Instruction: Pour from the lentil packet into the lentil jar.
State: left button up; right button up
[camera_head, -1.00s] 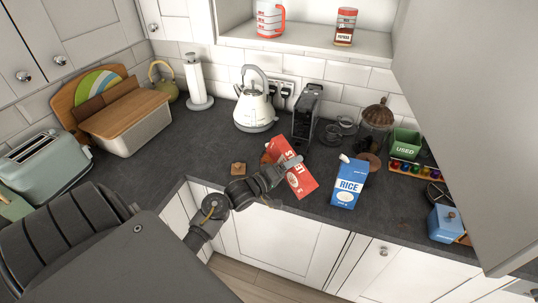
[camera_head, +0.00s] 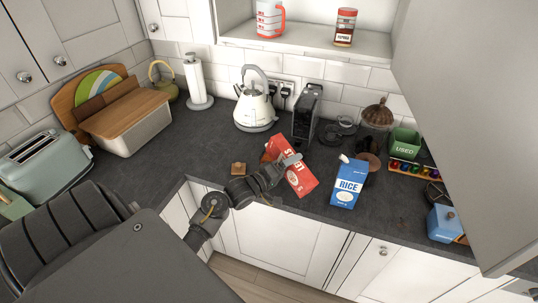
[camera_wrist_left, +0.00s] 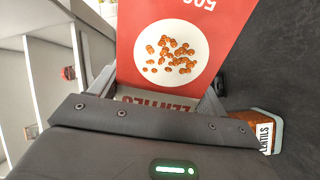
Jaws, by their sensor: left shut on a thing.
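The red lentil packet (camera_head: 301,181) is held tilted, its top leaning left, above the worktop's front edge in the head view. It also fills the upper middle of the left wrist view (camera_wrist_left: 225,30). My left gripper (camera_head: 282,168) is shut on it. The lentil jar shows in part in the left wrist view (camera_wrist_left: 262,132), with a label and orange contents, beside the gripper. In the head view only a small orange-brown part of it (camera_head: 266,157) shows behind the packet and gripper. Its opening is hidden. My right gripper is out of view.
A blue rice packet (camera_head: 347,186) stands to the right near the front edge. A black appliance (camera_head: 306,113) and the kettle (camera_head: 255,105) stand behind.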

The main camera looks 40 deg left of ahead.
aim_at(283, 155)
pick_arm(q)
jog(key=shift+w+a+r+n+p, duration=0.1)
jog(key=shift+a+r+n+p, duration=0.1)
jog(key=shift+r+n+p, duration=0.65)
dwell(2.1)
jog(key=shift+w+a+r+n, duration=0.1)
jog(key=shift+a+r+n, duration=0.2)
jog(key=shift+r+n, duration=0.55)
jog(key=shift+a+r+n, duration=0.3)
jog(key=shift+r+n, duration=0.4)
jog(key=shift+n, duration=0.1)
dwell(2.5)
